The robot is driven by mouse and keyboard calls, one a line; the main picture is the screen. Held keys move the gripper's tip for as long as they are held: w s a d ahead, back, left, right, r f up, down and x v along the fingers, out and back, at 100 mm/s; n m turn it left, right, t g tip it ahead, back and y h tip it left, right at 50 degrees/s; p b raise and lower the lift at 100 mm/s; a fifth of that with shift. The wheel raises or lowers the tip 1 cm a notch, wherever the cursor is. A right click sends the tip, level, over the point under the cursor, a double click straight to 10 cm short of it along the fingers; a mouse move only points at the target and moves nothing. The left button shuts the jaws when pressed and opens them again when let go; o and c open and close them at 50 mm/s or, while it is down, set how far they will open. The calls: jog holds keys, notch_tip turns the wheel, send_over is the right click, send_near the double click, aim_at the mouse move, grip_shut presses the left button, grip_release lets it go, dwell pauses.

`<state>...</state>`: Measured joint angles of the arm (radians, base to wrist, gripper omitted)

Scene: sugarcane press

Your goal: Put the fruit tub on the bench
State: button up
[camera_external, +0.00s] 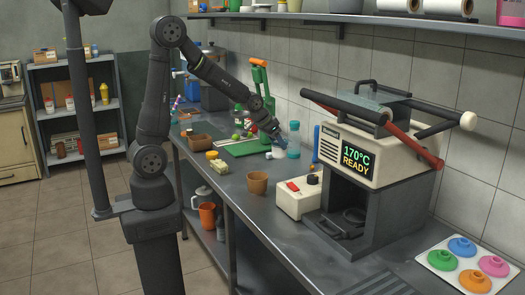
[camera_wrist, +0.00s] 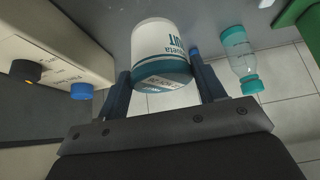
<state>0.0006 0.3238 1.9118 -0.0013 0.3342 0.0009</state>
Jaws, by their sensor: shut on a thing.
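The fruit tub (camera_wrist: 160,52) is white with a teal lid and teal lettering. In the wrist view it sits between the two fingers of my gripper (camera_wrist: 163,88), which is shut on it near the lid end. The view is turned over, so the lettering reads upside down. In the external view my gripper (camera_external: 279,138) is low over the far side of the grey bench (camera_external: 235,180), near the wall. The tub is largely hidden or too small to make out there. I cannot tell whether its base touches the bench.
A clear bottle with a teal cap (camera_wrist: 240,60) stands close beside the tub. A cream box with black and blue knobs (camera_wrist: 55,55) is on the other side. In the external view, a brown cup (camera_external: 257,183) and the press (camera_external: 365,155) stand nearer.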

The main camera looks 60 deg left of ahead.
notch_tip(320, 180, up, 11)
jog(key=w+a+n+y, duration=0.2)
jog(key=a+n, duration=0.1)
jog(key=a, duration=1)
jog(key=w+a+n+y, duration=0.1)
jog(key=w+a+n, duration=0.2)
jog(key=a, duration=1)
jog(key=s+a+n+g+y, duration=0.1)
jog(key=s+a+n+g, duration=0.35)
jog(key=a, duration=1.05)
jog(key=s+a+n+t+y, duration=0.15)
jog(key=s+a, duration=0.55)
jog(key=a, duration=0.8)
notch_tip(320, 180, down, 11)
jog(key=shift+s+a+f, duration=0.8)
jog(key=shift+a+f, duration=0.85)
jog(key=shift+f, duration=0.2)
jog(key=shift+s+a+f, duration=0.85)
jog(key=shift+a+f, duration=0.75)
jog(key=shift+f, duration=0.2)
jog(key=shift+s+a+f, duration=0.8)
jog(key=shift+a+f, duration=0.85)
jog(key=shift+f, duration=0.2)
jog(key=shift+f, duration=0.1)
